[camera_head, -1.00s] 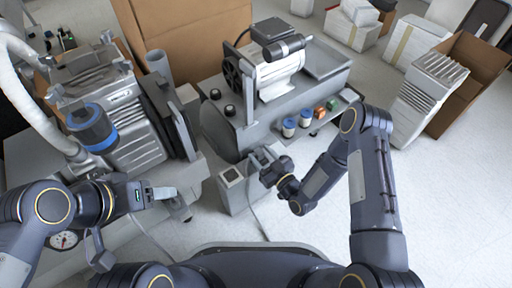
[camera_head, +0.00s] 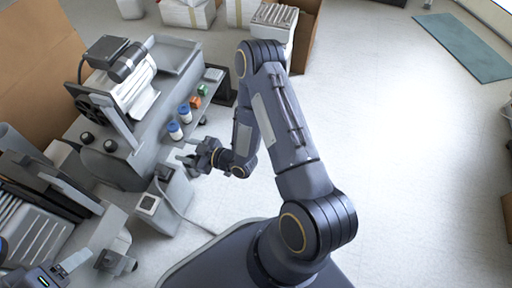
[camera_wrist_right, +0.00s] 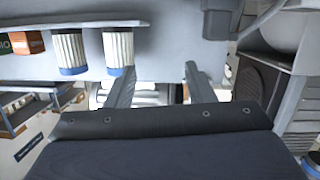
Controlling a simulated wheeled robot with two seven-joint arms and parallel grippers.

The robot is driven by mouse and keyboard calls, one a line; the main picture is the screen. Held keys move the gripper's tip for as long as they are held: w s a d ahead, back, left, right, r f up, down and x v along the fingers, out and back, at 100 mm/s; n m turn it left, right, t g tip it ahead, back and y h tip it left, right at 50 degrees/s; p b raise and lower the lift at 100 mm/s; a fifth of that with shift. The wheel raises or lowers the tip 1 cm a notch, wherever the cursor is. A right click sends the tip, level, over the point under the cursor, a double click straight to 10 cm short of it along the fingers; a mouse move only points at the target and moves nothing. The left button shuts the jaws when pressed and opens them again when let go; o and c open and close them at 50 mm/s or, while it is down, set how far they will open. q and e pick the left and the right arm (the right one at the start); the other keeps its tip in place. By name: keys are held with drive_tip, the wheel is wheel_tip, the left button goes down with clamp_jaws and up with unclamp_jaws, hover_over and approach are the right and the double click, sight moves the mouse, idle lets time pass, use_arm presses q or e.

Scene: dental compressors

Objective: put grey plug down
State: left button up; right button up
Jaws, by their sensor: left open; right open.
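My right gripper (camera_head: 189,158) is beside the front of the grey compressor bench, above the small grey box (camera_head: 174,205). In the right wrist view its two fingers (camera_wrist_right: 160,78) stand apart, with no held object visible between them. A grey cable (camera_head: 190,216) runs from near the box down along the floor. I cannot make out the grey plug clearly in either view. My left gripper (camera_head: 72,265) is at the lower left edge of the head view, empty, near the grey base of the left machine.
White floor at the right is clear, with a teal mat (camera_head: 463,45) at the far right.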

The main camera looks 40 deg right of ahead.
drive_tip(key=s+d+r+m+g+h, duration=0.1)
drive_tip(key=d+r+m+h, duration=0.15)
drive_tip(key=d+r, duration=0.45)
drive_tip(key=d+r+m+g+h, duration=0.25)
drive_tip(key=d+r, duration=0.25)
drive_tip(key=r, duration=0.4)
drive_tip(key=s+r+m+g, duration=0.1)
drive_tip(key=s+r, duration=0.2)
drive_tip(key=s, duration=0.5)
drive_tip(key=s+a+r+m+g, duration=0.1)
drive_tip(key=s+r+m, duration=0.1)
drive_tip(key=s, duration=0.7)
drive_tip(key=s+a+r+m+g, duration=0.1)
drive_tip(key=s+r, duration=0.3)
drive_tip(key=s, duration=0.4)
drive_tip(key=shift+s+a+r+g, duration=0.2)
drive_tip(key=shift+r+g, duration=0.05)
drive_tip(key=shift+g, duration=0.2)
